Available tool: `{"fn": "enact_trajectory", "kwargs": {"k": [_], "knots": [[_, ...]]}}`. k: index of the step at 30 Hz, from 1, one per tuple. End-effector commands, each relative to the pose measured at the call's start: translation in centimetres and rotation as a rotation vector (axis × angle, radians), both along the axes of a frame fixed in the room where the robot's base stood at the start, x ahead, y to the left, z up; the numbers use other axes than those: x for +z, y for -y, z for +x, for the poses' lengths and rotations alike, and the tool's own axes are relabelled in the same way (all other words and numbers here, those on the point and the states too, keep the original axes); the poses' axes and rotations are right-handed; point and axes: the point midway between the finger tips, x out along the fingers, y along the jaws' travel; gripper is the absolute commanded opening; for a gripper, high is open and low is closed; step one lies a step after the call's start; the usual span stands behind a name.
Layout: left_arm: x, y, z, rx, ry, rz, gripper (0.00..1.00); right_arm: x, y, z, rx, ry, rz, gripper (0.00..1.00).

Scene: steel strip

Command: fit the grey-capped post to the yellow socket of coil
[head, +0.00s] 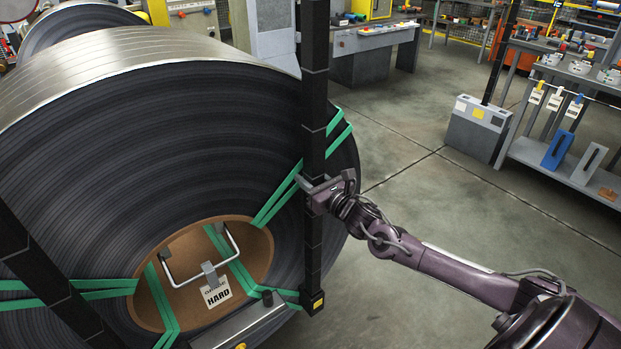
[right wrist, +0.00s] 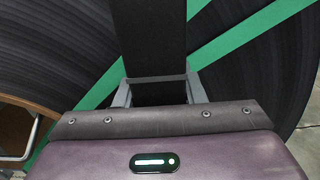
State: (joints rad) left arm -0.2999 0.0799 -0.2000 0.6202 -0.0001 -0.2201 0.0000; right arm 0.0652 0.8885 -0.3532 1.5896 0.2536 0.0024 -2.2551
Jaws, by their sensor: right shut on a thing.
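The big steel coil (head: 110,110) fills the left of the head view, with green straps and a brown core disc (head: 185,235). A long black post (head: 313,110) stands nearly upright in front of its right side, its top beyond the frame; no grey cap shows. A small yellow patch (head: 318,303) is at the post's lower end; whether it is the socket I cannot tell. My right gripper (head: 318,188) is shut on the black post partway up. In the right wrist view the post (right wrist: 150,40) passes between its grey fingers (right wrist: 158,92). My left gripper is not in view.
A second black post (head: 45,275) slants across the coil's lower left. A white HARD tag (head: 217,293) hangs on the core, near a wire handle (head: 203,262). A grey metal bar (head: 240,325) lies low in front.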

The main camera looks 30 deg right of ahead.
Motion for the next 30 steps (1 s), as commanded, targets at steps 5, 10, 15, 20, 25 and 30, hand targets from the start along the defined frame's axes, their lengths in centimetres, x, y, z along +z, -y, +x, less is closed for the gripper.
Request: {"fn": "enact_trajectory", "kwargs": {"k": [5, 10, 15, 20, 25, 30], "knots": [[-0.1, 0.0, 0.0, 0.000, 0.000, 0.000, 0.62, 0.4, 0.1, 0.1, -0.001, 0.013, 0.000, 0.44], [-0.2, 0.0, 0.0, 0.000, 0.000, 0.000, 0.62, 0.1, 0.0, 0.1, -0.001, 0.007, 0.001, 0.62], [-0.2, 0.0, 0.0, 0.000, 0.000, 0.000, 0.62, -0.7, 0.0, -0.1, 0.001, -0.009, -0.001, 0.62], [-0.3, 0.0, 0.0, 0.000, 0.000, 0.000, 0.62, -0.6, 0.1, -0.6, 0.000, -0.008, -0.002, 0.62], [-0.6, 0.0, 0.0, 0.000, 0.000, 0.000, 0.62, -0.6, 0.2, -2.6, 0.002, -0.006, -0.003, 0.62], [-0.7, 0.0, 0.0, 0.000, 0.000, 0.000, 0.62, -0.4, 0.4, -5.1, 0.002, -0.004, -0.003, 0.62]]}}
